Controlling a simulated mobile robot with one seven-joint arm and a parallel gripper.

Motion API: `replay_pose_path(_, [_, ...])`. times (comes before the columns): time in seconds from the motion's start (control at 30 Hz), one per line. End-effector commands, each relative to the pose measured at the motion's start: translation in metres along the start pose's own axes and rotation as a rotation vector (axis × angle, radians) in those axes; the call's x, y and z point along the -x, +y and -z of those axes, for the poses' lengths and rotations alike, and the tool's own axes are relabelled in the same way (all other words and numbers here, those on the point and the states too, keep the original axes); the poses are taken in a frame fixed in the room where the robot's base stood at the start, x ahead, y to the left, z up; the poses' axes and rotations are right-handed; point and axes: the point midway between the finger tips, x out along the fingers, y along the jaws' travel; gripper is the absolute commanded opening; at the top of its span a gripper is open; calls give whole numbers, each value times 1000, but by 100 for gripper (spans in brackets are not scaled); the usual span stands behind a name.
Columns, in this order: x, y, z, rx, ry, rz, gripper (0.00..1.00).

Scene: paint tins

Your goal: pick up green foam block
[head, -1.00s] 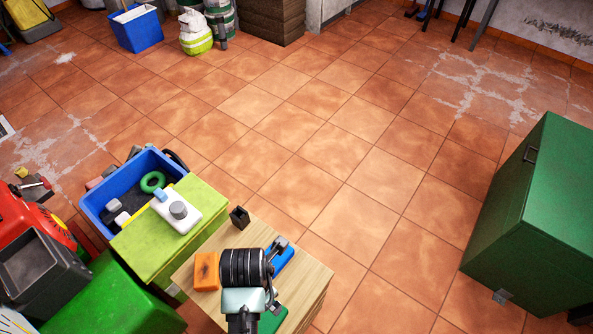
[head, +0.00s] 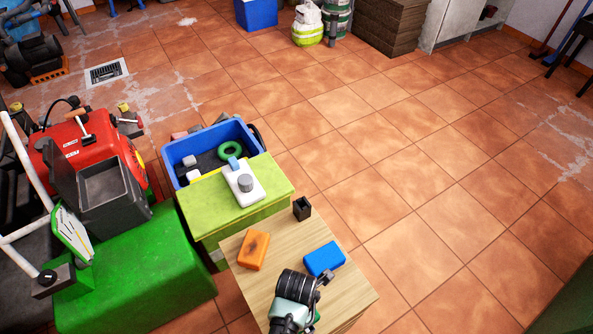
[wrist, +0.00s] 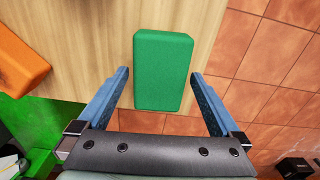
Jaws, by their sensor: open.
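The green foam block (wrist: 163,70) lies on the light wooden table top (wrist: 85,75) in the wrist view. My gripper (wrist: 160,73) is open, with one blue-grey finger to the left of the block and one to the right. Gaps show between each finger and the block. I cannot tell how far above the table the fingertips are. In the head view my arm hides nearly all of the green block; only a small green sliver (head: 317,316) shows beside it.
An orange block (head: 253,250), a blue block (head: 324,259) and a small dark open holder (head: 302,208) stand on the same table. A yellow-green surface (head: 205,212) with a white bottle (head: 244,183) adjoins it. Tiled floor lies clear to the right.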

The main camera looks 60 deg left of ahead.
Motion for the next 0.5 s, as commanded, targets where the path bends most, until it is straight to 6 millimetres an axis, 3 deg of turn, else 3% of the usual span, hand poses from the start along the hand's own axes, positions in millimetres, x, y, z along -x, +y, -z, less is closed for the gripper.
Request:
replay_pose_path(0.1, [-12, 0, 0, 0, 0, 0, 100])
replay_pose_path(0.33, [-13, 0, 0, -1, -2, -1, 100])
replay_pose_path(0.37, [-13, 0, -1, -1, -2, -1, 98])
replay_pose_path(0.5, [-13, 0, 0, -1, -2, -1, 73])
